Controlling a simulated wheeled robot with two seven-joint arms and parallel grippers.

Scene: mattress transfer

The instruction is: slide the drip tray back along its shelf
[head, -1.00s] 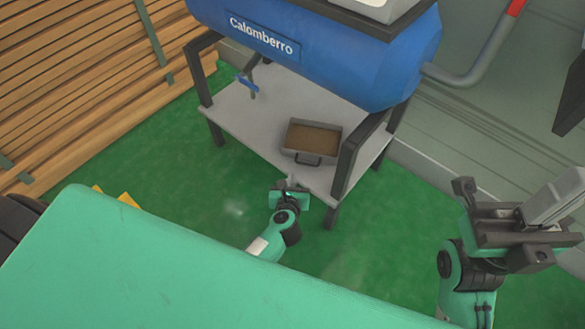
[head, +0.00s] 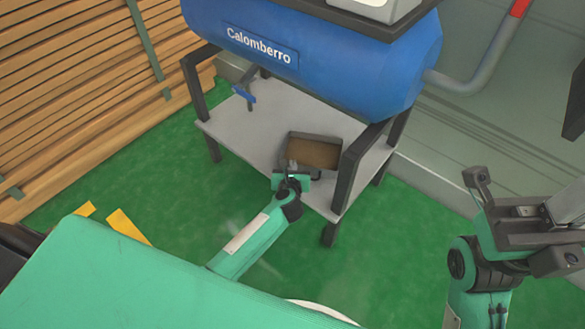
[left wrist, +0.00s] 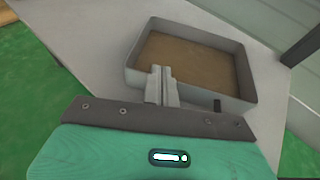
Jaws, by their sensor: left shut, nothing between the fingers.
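The drip tray (head: 316,137) is a shallow grey rectangular pan with a brown inside. It lies flat on the grey shelf (head: 240,115) under the blue tank, near the shelf's front right. My left gripper (head: 289,166) is at the tray's near side, shut and empty. In the left wrist view its pale fingertips (left wrist: 161,76) overlap the near wall of the tray (left wrist: 243,75); I cannot tell whether they touch.
A blue tank (head: 310,60) marked "Calomberro" sits above the shelf. A dark frame leg (head: 350,175) stands just right of the tray. A blue-handled valve (head: 244,94) hangs over the shelf's left part. Bare shelf lies left of the tray. Stacked planks (head: 70,90) stand at left.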

